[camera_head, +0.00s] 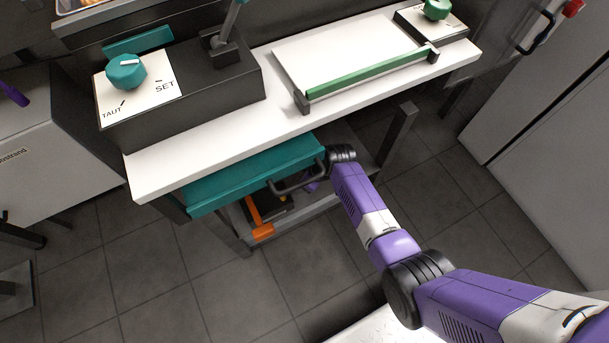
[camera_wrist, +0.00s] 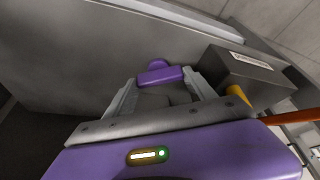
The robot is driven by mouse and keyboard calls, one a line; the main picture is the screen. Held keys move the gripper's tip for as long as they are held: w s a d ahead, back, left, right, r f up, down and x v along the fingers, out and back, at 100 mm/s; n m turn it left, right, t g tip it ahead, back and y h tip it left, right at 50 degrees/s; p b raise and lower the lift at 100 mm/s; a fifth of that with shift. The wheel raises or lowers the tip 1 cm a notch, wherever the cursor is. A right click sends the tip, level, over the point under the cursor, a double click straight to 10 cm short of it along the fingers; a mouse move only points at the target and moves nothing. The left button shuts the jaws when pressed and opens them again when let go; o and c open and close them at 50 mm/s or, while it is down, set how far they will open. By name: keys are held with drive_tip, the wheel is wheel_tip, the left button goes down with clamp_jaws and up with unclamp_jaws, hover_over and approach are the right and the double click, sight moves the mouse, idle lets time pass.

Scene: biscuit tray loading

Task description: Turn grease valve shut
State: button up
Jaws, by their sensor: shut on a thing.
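In the wrist view, the two grey fingers of my gripper (camera_wrist: 161,88) close around a purple handle-like piece (camera_wrist: 160,75) with a rounded purple top. I cannot tell for sure that this piece is the grease valve's handle. Just right of it is a grey box (camera_wrist: 245,72) with a small label too blurred to read. A short yellow part (camera_wrist: 238,94) shows below the box. In the head view, my arm reaches under the white table beside the teal drawer, and my fingers are hidden there.
The teal drawer (camera_head: 252,177) has a dark handle (camera_head: 298,180) close to my arm. An orange part (camera_head: 262,231) lies on the low shelf; an orange bar (camera_wrist: 293,118) shows in the wrist view. The white tabletop (camera_head: 200,150) is above. The teal dial (camera_head: 126,72) stands left.

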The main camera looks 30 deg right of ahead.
drive_tip(key=m+h+p, duration=0.1)
drive_tip(key=m, duration=0.1)
drive_tip(key=m+h+p, duration=0.1)
drive_tip(key=m, duration=0.2)
drive_tip(key=shift+a+m, duration=0.2)
drive_tip(key=shift+m, duration=0.1)
idle(0.4)
drive_tip(key=o, duration=1.4)
drive_tip(key=shift+f, duration=0.1)
